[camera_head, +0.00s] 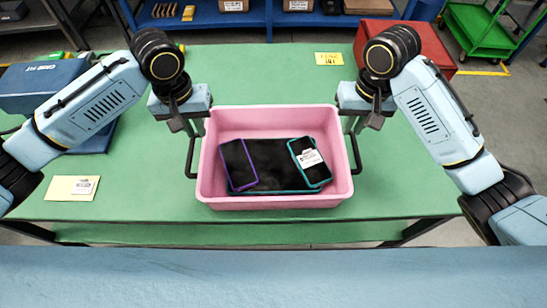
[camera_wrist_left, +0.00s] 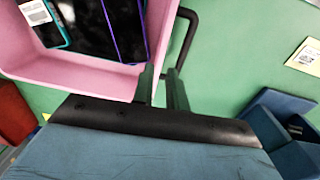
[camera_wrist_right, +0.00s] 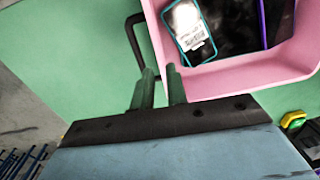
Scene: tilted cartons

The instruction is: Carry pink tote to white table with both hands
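The pink tote (camera_head: 275,202) stands on a green table (camera_head: 240,75), with a black handle on each short side. It holds dark flat devices, one purple-edged (camera_head: 238,165) and one teal-edged (camera_head: 310,161). My left gripper (camera_head: 197,126) is at the tote's left handle (camera_head: 190,157). In the left wrist view its two fingers (camera_wrist_left: 161,92) are apart, close to the handle's end. My right gripper (camera_head: 352,124) is at the right handle (camera_head: 357,155). In the right wrist view its fingers (camera_wrist_right: 160,90) are also apart, with the handle's end near the gap. Contact cannot be told. No white table is visible.
A blue box (camera_head: 45,85) lies at the table's left and a red box (camera_head: 412,45) at its back right. Yellow cards (camera_head: 72,187) (camera_head: 329,58) lie flat on the table. A blue shelf (camera_head: 250,15) stands behind, and a green cart (camera_head: 478,30) at the far right.

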